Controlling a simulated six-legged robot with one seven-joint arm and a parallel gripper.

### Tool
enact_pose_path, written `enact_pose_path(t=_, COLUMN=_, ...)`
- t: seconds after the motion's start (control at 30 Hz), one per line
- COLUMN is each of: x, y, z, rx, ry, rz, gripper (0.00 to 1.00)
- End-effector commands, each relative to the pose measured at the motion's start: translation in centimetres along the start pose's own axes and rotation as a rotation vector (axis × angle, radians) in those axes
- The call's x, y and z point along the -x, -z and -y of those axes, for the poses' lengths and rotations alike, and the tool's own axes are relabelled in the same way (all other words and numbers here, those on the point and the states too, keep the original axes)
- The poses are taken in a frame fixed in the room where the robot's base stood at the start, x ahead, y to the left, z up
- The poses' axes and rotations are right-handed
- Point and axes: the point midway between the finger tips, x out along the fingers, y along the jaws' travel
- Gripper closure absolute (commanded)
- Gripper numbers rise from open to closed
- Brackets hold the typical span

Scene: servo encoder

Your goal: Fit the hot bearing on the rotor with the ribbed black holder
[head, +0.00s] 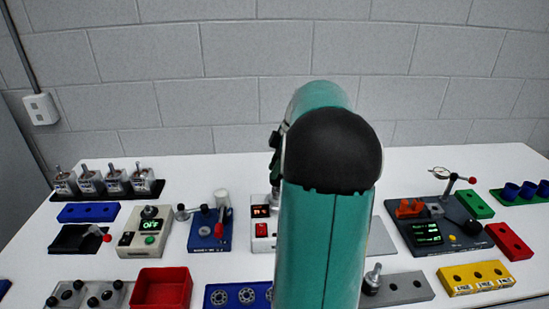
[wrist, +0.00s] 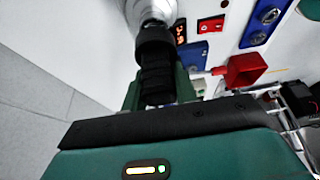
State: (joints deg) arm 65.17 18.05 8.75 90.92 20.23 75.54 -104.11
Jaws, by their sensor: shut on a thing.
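My gripper (wrist: 158,88) is shut on the ribbed black holder (wrist: 157,72) in the wrist view. The holder's wide black collar meets a silvery round part (wrist: 150,12) at the top edge; I cannot tell whether they touch or are joined. The hot bearing cannot be made out. In the head view my arm hides most of the gripper and holder. A heater box (head: 262,232) with an orange display and red switch stands just left of my arm. A metal upright part, possibly the rotor (head: 373,276), stands at the left end of a grey block.
A blue tray of bearings (head: 220,298) and an empty red bin (head: 162,288) lie at the front. A blue fixture (head: 205,243) stands left of the heater. A dark instrument station (head: 460,238) and a yellow block (head: 475,281) stand right. My arm hides the table's middle.

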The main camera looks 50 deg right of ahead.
Motion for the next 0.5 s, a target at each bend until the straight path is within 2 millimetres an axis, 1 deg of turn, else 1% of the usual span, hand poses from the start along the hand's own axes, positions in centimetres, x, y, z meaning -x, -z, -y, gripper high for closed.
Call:
enact_pose_path(t=0.07, x=-0.97, y=-0.47, z=0.06, rx=-0.002, ry=0.001, rz=0.0, gripper=0.95)
enact_pose_path(t=0.2, x=-0.72, y=-0.3, z=0.0, rx=-0.001, ry=-0.002, rz=0.001, gripper=0.95)
enact_pose_path(t=0.5, x=-1.06, y=-0.29, z=0.0, rx=-0.002, ry=-0.002, rz=0.0, gripper=0.95)
